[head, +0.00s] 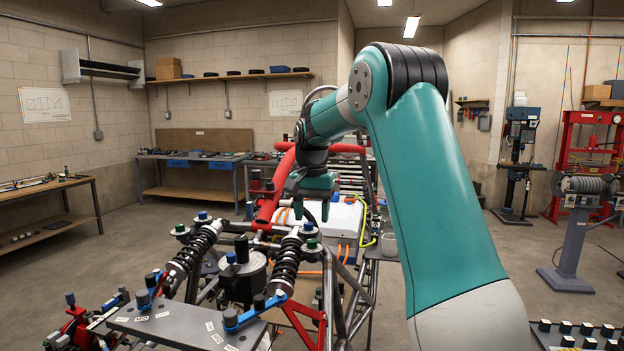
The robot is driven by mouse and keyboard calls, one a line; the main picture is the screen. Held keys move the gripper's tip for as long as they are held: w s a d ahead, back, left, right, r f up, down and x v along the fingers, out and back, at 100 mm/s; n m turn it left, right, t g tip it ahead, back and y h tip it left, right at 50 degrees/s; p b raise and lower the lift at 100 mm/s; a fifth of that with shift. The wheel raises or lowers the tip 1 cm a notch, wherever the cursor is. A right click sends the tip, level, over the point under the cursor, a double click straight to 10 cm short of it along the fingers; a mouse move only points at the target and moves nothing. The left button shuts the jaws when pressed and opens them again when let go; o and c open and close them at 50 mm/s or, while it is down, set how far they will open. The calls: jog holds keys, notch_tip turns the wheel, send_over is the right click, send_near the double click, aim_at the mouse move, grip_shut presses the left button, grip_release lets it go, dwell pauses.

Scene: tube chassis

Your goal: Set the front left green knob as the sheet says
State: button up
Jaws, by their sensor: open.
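Two green-topped knobs show on the tube chassis, one at the left shock absorber (180,229) and one at the right shock absorber (311,244). Each sits close to a blue-topped knob. I cannot tell which green one counts as front left, nor read any setting. My gripper (312,207) hangs fingers down above the chassis, behind the right shock absorber. It is open, appears empty and is apart from both knobs. Two sheets hang on the walls, one on the left wall (45,104) and one on the back wall (285,103). Their writing is too small to read.
A grey plate (185,325) with small white labels lies at the front of the chassis. Red tubes (272,190), orange cables and a white box (338,218) lie around my gripper. Floor is clear at left.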

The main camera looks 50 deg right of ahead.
aim_at(312, 240)
notch_tip(312, 240, up, 11)
jog(key=shift+r, duration=0.1)
dwell(0.6)
jog(key=s+a+f+n+t+y+b, duration=0.1)
jog(key=s+a+f+n+b, duration=0.3)
jog(key=a, duration=0.7)
jog(key=s+a+f+n+p, duration=0.1)
jog(key=s+a+f+n, duration=0.1)
jog(key=a+f+n, duration=0.65)
jog(key=s+a+f+n+y+b, duration=0.1)
jog(key=s+a+f+n, duration=0.2)
jog(key=s+a, duration=0.5)
jog(key=s+a+f+n+g+y+b, duration=0.1)
jog(key=s+a+f+n+y, duration=0.1)
jog(key=s+a+f, duration=0.3)
jog(key=s+a+n, duration=0.1)
jog(key=s+a, duration=0.3)
jog(key=s, duration=0.2)
jog(key=shift+s, duration=0.25)
